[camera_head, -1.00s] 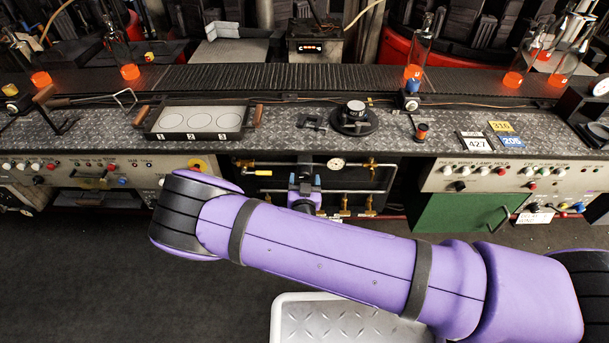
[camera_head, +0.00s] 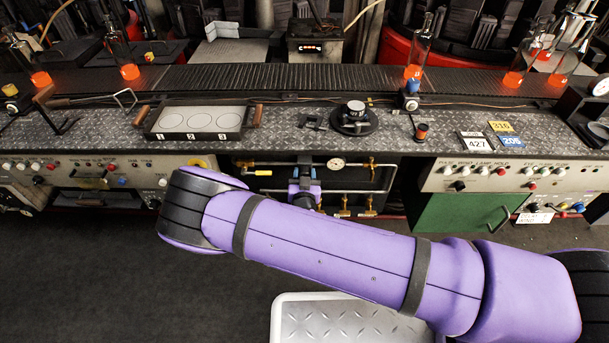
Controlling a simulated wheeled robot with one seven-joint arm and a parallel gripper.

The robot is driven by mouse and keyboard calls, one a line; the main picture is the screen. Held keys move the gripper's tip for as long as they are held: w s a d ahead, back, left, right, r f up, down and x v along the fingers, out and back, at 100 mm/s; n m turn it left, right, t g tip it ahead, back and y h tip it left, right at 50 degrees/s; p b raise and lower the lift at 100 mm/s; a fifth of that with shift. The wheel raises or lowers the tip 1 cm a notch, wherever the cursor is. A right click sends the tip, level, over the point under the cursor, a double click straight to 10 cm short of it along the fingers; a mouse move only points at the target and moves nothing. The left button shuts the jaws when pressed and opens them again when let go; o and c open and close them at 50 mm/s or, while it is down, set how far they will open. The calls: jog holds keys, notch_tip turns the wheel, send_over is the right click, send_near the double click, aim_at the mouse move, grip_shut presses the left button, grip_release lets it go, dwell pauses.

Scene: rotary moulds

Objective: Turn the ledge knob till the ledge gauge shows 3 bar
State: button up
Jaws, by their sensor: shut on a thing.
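A small round white-faced gauge (camera_head: 337,163) sits on the pipework under the front edge of the ledge, in the middle of the head view. Its needle and scale are too small to read. My gripper (camera_head: 304,162) is just left of the gauge, reaching into the pipe recess below the ledge. It is shut on a knob at the pipes, which I take to be the ledge knob. The knob itself is hidden behind the gripper, and the fingers are barely visible. My purple arm crosses the foreground below the recess.
Brass-fitted pipes (camera_head: 345,190) run around the gripper. Above are the ledge (camera_head: 290,118), a tray with three circles (camera_head: 243,107) and a black round stand (camera_head: 370,126). Control panels flank the recess, with a green door (camera_head: 460,213) on the right. Open floor lies at lower left.

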jog(key=shift+n, duration=1.3)
jog(key=o, duration=0.9)
jog(key=s, duration=1)
jog(key=shift+s+a, duration=0.25)
jog(key=shift+s, duration=0.15)
